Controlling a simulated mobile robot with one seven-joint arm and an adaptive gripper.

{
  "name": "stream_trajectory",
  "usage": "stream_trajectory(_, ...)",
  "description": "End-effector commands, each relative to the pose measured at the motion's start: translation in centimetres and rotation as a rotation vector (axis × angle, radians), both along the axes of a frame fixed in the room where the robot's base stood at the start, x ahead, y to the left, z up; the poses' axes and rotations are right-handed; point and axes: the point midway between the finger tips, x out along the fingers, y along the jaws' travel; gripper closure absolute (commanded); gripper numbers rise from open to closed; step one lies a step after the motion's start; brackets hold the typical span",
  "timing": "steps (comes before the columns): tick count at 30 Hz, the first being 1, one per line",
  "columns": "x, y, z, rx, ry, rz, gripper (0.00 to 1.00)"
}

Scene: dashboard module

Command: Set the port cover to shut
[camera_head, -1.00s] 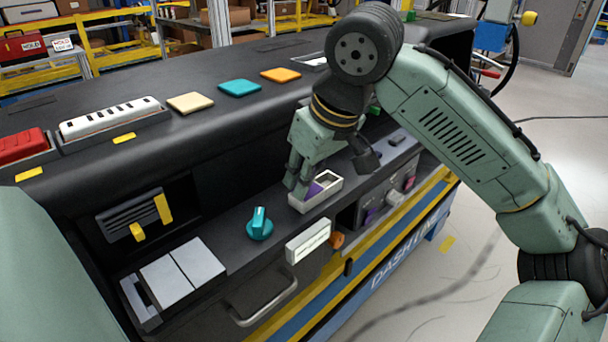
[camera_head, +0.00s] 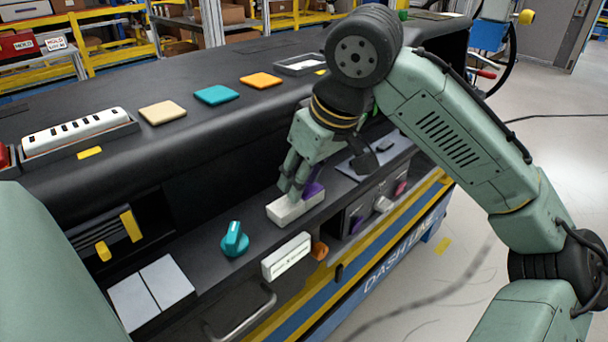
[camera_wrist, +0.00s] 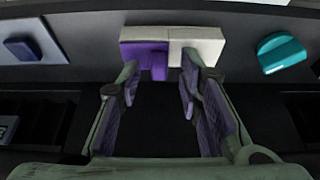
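A small white box (camera_head: 290,210) sits on the dark ledge of the dashboard module, with a purple part (camera_head: 313,190) at its right end. In the wrist view the white box (camera_wrist: 196,45) lies just beyond the fingertips, and the purple part (camera_wrist: 146,60) covers the near left of it. I take these for the port and its cover, but cannot tell how far the cover is shut. My gripper (camera_head: 292,190) is low over the box. In the wrist view its fingers (camera_wrist: 160,78) are apart, one on each side of a narrow purple tab, with no clear grip.
A grey plate (camera_head: 350,167) lies to the right. Below are an orange knob (camera_head: 319,251) and a drawer handle (camera_head: 240,318). Coloured pads lie on the upper deck.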

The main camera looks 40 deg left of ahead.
Motion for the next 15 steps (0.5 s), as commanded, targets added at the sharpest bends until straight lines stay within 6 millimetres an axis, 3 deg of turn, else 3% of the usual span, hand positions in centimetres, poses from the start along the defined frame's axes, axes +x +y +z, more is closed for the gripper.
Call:
stream_trajectory(9,0.0,-0.1,0.3,0.000,0.000,0.001,0.67)
stream_trajectory(15,-0.1,-1.2,3.1,0.002,-0.001,0.000,0.67)
